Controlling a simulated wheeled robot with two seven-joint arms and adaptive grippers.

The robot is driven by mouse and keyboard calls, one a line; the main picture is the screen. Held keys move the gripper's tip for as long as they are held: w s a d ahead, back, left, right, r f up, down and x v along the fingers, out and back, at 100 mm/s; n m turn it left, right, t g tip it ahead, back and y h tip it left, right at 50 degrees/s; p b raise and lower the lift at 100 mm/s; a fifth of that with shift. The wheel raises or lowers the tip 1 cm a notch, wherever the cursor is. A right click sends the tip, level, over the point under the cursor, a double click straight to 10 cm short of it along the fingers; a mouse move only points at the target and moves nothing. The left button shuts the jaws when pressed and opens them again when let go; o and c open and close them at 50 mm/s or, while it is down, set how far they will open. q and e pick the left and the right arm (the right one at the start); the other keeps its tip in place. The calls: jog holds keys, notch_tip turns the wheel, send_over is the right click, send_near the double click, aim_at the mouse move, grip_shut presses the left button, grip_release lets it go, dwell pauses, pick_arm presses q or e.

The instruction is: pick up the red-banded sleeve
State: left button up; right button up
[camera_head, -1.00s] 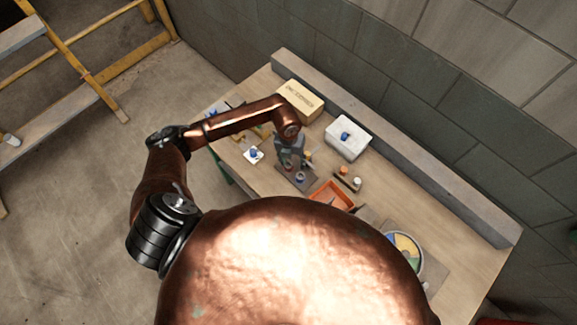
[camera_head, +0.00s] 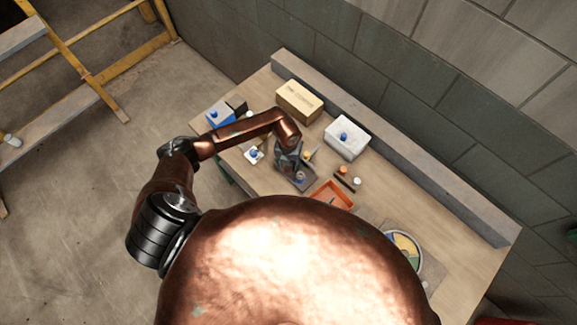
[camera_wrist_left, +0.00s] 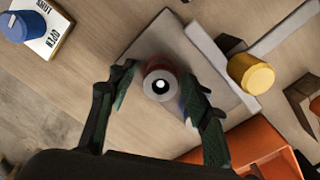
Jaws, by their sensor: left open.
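In the left wrist view the red-banded sleeve (camera_wrist_left: 160,84) stands on a grey plate (camera_wrist_left: 145,42). I see it from above as a pale grey ring with a bright centre and a dull red side. My left gripper (camera_wrist_left: 158,75) is open, with one finger on each side of the sleeve; I cannot tell whether either finger touches it. A bluish thing shows partly behind the right-hand finger. In the head view my left gripper (camera_head: 288,162) is over the plate and hides most of what is under it. My right gripper is not in view.
A yellow cylinder (camera_wrist_left: 252,74) and an orange tray (camera_wrist_left: 262,143) are close on the right. A blue knob on a white card (camera_head: 254,153) is left of the gripper. A white box (camera_head: 347,138) and wooden box (camera_head: 299,101) stand farther back.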

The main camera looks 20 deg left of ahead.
pick_arm(q)
grip_shut()
dwell(0.4)
jog(key=shift+r, duration=0.15)
